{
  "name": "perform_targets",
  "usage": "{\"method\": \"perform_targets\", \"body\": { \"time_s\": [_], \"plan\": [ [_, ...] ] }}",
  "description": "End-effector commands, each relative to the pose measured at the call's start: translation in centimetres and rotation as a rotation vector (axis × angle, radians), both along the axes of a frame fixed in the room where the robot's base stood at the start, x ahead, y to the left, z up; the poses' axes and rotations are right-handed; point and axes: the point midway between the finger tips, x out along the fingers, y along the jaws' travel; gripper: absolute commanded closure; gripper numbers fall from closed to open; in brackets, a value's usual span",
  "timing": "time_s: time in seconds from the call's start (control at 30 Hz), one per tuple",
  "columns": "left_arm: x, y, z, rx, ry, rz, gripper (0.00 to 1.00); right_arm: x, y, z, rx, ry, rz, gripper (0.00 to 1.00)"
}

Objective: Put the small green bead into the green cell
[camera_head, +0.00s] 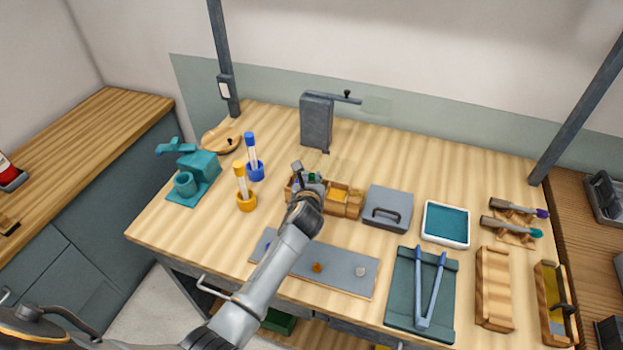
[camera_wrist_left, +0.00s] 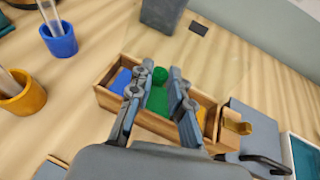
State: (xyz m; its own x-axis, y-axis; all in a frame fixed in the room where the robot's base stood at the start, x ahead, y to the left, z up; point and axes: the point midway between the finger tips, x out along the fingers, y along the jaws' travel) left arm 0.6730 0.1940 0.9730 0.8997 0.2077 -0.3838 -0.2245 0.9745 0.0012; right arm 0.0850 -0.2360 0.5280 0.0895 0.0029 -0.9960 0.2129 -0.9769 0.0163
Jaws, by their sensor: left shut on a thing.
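The small green bead (camera_wrist_left: 160,74) is between the fingertips of my left gripper (camera_wrist_left: 162,70), which is shut on it. In the head view my left gripper (camera_head: 308,176) is over the left part of the wooden divided box (camera_head: 352,213), with the bead (camera_head: 311,177) partly hidden. In the wrist view the box (camera_wrist_left: 112,99) has a blue cell (camera_wrist_left: 121,80) on the left, a green cell (camera_wrist_left: 157,101) in the middle and a yellow cell (camera_wrist_left: 202,114) on the right. The bead appears over the green cell's far side; its exact height is hard to tell. My right gripper is not in view.
A grey lidded box (camera_head: 388,208) stands right of the wooden box. Blue (camera_head: 254,165) and orange (camera_head: 246,198) tube holders stand to its left. A grey strip (camera_head: 335,273) with small pieces lies in front. A grey block stand (camera_head: 316,122) rises behind.

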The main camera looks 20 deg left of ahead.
Motion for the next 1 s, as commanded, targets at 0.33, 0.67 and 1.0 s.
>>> {"method": "perform_targets", "body": {
  "time_s": [0.33, 0.67, 1.0],
  "plan": [
    [0.0, 0.0, 0.0, -0.001, 0.000, 0.000, 0.55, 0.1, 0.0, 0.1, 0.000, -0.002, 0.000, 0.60],
    [-0.1, 0.0, 0.1, 0.000, 0.000, 0.000, 0.55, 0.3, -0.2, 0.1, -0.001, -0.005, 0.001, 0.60],
    [-3.9, -0.9, 1.7, 0.000, -0.001, -0.001, 0.55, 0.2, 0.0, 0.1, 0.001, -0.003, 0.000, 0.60]
  ]
}}
